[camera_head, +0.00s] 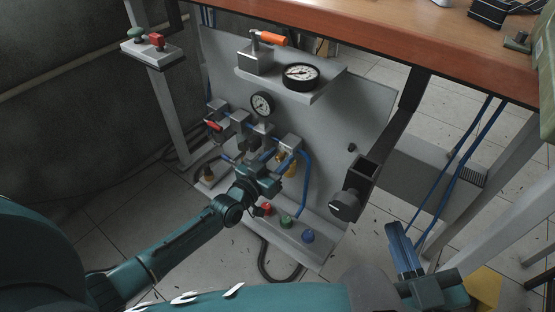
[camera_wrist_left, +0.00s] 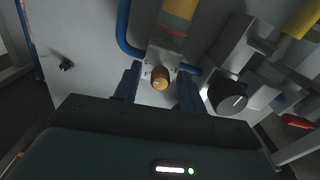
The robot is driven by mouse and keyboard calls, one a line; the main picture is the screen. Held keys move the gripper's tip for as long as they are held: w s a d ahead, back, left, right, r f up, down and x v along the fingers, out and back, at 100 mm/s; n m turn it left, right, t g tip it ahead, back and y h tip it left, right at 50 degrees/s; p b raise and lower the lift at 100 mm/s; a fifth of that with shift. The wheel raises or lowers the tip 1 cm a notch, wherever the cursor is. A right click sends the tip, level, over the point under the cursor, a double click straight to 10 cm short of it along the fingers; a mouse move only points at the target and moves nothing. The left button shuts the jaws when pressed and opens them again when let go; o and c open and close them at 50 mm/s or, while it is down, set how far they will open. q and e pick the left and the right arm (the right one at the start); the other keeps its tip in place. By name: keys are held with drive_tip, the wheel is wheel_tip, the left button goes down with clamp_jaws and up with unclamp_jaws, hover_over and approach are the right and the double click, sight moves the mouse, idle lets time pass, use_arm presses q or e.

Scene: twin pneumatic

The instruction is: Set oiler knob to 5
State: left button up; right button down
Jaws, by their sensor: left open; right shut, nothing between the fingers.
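A small brass-coloured knob (camera_wrist_left: 160,78) sits on a light grey block in the left wrist view. It appears to be the oiler knob; I can make out no number on it. The dark fingers of my left gripper (camera_head: 268,176) stand open on either side of it, and I cannot tell whether they touch it. In the head view that gripper is at the right-hand unit (camera_head: 290,143) of the pneumatic row and hides the knob. My right gripper (camera_head: 398,234) is shut and empty, low at the right, away from the panel.
A black knob with a white mark (camera_wrist_left: 228,97) is close to the right finger in the wrist view. A blue hose (camera_wrist_left: 124,32) bends past the left finger. Red, green (camera_head: 286,222) and blue buttons lie below the arm. A wooden tabletop (camera_head: 400,40) overhangs the panel.

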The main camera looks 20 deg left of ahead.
use_arm(q)
drive_tip(key=shift+c, duration=0.2)
clamp_jaws()
